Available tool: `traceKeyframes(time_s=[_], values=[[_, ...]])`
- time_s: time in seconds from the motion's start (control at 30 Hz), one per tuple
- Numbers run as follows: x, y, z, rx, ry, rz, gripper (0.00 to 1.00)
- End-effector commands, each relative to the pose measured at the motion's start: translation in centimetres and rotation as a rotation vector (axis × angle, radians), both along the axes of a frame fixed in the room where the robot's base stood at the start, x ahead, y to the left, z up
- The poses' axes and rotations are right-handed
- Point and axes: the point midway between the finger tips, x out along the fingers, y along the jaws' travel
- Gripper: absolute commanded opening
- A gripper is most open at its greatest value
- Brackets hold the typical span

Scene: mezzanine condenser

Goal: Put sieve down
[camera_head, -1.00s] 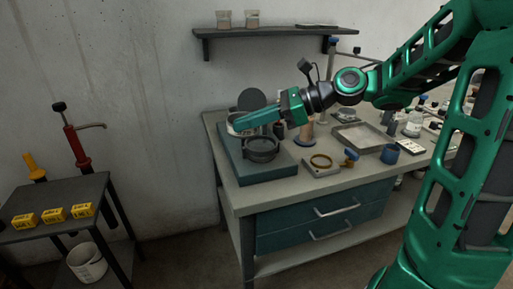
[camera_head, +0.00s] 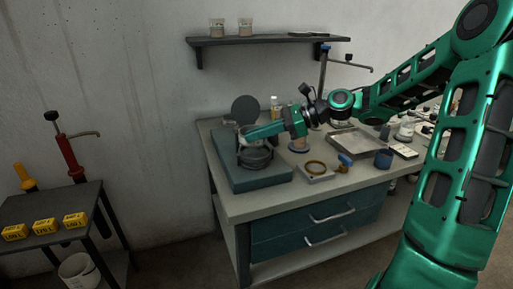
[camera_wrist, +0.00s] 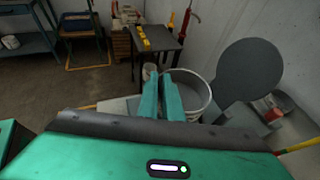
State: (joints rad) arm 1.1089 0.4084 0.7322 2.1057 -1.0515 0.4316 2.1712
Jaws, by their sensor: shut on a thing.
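The sieve (camera_wrist: 192,95) is a round, pale-rimmed pan with a grey inside, in the wrist view. My gripper (camera_wrist: 164,78) is shut on its near-left rim. In the head view my gripper (camera_head: 247,137) is above the left end of the workbench, and its fingers hide much of the sieve. A dark round pan (camera_head: 256,159) sits just below the fingers on a blue-green base (camera_head: 258,183). Whether the sieve touches that pan I cannot tell.
A dark round disc (camera_head: 245,108) stands upright behind the base. A side table (camera_head: 35,215) holds yellow blocks.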

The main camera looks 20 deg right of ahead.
Motion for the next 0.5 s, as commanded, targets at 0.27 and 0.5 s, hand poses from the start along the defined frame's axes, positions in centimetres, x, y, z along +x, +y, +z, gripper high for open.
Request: traceKeyframes(time_s=[0.27, 0.5], values=[[1.0, -0.9, -1.4, 0.002, 0.002, 0.001, 0.00], [0.9, -0.8, -4.4, 0.002, 0.000, 0.003, 0.00]])
